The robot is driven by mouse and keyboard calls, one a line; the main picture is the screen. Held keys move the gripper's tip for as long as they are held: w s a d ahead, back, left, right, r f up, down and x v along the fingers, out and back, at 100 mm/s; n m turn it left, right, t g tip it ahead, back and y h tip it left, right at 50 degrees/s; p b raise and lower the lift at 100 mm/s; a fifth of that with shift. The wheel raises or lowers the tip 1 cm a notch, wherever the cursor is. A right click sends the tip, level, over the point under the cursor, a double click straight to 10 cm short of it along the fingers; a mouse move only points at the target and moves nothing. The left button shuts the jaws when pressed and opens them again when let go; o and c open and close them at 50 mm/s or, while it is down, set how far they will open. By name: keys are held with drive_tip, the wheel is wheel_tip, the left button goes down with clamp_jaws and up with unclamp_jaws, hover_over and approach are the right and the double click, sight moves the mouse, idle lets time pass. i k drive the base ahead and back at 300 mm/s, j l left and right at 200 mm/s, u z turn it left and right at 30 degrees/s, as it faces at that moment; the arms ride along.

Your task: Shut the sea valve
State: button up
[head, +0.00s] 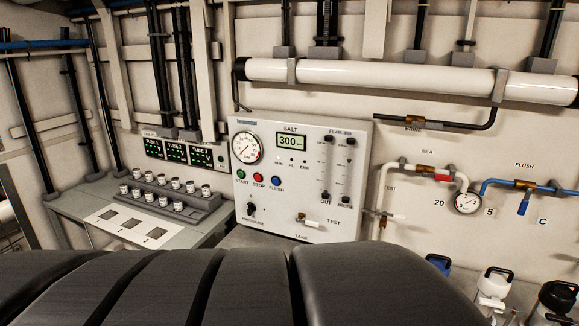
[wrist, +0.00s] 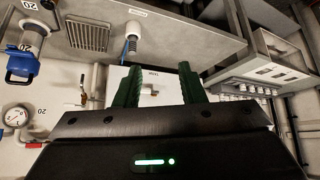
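The sea valve (head: 425,169) is a brass body in a white pipe under the SEA label in the head view. Its red lever (head: 443,178) points right, roughly along the pipe. In the wrist view a small reddish piece at the lower left, partly hidden by my gripper's body, may be this lever; I cannot be sure. My gripper (wrist: 158,82) shows in the wrist view with its two green fingers wide apart and nothing between them. The fingers are apart from the valve. The gripper is not visible in the head view.
A round gauge (head: 467,202) sits right of the sea valve. The flush valve's blue lever (head: 523,206) hangs down. The control panel (head: 300,180) stands left, its test valve (head: 308,221) low on the front. White containers (head: 493,290) stand below the pipes. My dark arm fills the foreground.

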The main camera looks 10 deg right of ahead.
sight(439, 176)
drive_tip(key=z, duration=1.4)
